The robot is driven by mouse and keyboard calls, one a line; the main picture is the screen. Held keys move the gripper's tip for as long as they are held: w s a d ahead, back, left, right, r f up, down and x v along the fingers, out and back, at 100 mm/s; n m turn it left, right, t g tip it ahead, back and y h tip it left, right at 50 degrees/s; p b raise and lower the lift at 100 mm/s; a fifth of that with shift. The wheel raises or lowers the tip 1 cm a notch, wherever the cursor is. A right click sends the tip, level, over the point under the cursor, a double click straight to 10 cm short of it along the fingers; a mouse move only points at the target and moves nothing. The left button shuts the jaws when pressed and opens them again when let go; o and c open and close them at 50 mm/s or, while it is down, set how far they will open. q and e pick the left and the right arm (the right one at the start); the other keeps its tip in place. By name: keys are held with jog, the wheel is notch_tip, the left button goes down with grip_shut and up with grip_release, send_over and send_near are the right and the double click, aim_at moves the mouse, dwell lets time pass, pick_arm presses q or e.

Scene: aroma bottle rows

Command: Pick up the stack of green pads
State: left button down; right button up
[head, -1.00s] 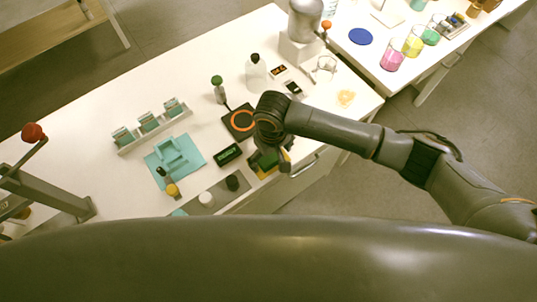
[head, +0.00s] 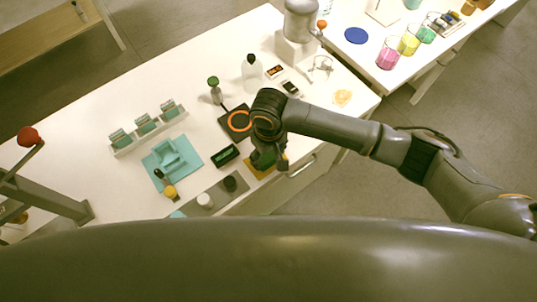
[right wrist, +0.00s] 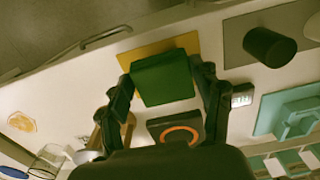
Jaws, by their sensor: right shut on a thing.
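The stack of green pads (right wrist: 163,78) is a dark green block between the two fingers of my right gripper (right wrist: 165,82) in the right wrist view. The fingers press on its two opposite sides. A yellow-orange mat (right wrist: 150,50) shows behind the stack; whether the stack still touches it I cannot tell. In the head view my right gripper (head: 267,160) is at the table's front edge, over the yellow mat (head: 261,171). The green stack (head: 258,158) is mostly hidden there by the gripper. My left gripper is not in view.
A black plate with an orange ring (head: 238,121) and a dark box with a green display (head: 226,155) stand close by. A grey mat (head: 222,196) with a white and a dark cylinder lies to the left. A drawer handle (head: 302,168) juts from the front.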

jog(key=s+d+r, duration=0.4)
jog(key=s+r, duration=0.8)
jog(key=s, duration=0.1)
jog(key=shift+s+d, duration=0.2)
